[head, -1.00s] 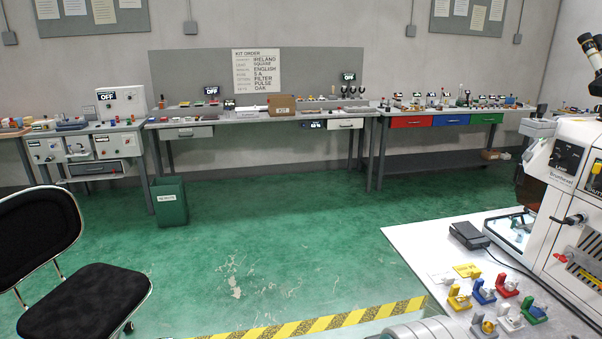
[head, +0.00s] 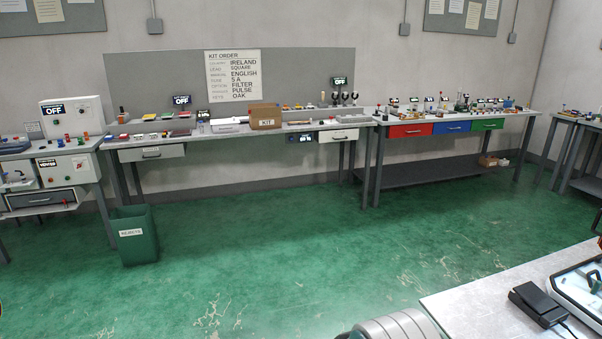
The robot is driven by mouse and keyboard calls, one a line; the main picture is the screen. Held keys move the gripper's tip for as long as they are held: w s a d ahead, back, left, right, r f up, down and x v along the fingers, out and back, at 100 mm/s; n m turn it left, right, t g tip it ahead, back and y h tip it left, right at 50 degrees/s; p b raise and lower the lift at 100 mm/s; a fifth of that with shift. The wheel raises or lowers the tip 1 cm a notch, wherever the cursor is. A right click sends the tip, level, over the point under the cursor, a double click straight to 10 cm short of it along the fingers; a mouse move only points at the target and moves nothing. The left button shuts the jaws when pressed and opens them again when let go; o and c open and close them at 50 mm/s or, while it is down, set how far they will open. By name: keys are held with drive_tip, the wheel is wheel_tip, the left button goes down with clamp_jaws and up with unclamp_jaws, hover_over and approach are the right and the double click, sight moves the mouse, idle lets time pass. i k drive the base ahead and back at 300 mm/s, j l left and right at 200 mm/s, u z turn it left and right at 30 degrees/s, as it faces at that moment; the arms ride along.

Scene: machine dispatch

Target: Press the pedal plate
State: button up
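A black pedal (head: 538,302) with a flat plate on top lies on the light grey table (head: 474,301) at the lower right. A dark cable runs from it toward the bottom edge. A rounded grey part of my own body shows at the bottom, left of that table. My gripper is not in view, so its state and its distance from the pedal are hidden.
A white-framed machine part (head: 581,285) stands just right of the pedal. Open green floor (head: 290,240) spreads ahead. A green rejects bin (head: 134,240) stands at the left. Long benches with a KIT box (head: 265,117) and coloured drawers (head: 410,130) line the back wall.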

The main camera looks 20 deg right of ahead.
sight(531, 292)
drive_tip(key=i+z, duration=0.25)
drive_tip(key=i, duration=0.35)
drive_tip(key=i+j+z, duration=0.25)
drive_tip(key=i, duration=0.4)
drive_tip(key=i+z, duration=0.15)
drive_tip(key=z, duration=0.25)
drive_tip(key=i+z, duration=0.2)
drive_tip(key=z, duration=0.2)
drive_tip(key=i+j+z, duration=0.1)
drive_tip(key=z, duration=0.25)
drive_tip(key=i+j+z, duration=0.15)
drive_tip(key=z, duration=0.25)
drive_tip(key=i+z, duration=0.15)
drive_tip(key=z, duration=0.25)
drive_tip(key=i+j+z, duration=0.15)
drive_tip(key=z, duration=0.25)
drive_tip(key=i+j+z, duration=0.15)
drive_tip(key=z, duration=0.25)
drive_tip(key=i+j+z, duration=0.1)
drive_tip(key=z, duration=0.3)
drive_tip(key=i+j+z, duration=0.15)
drive_tip(key=j+z, duration=0.2)
drive_tip(key=j, duration=0.1)
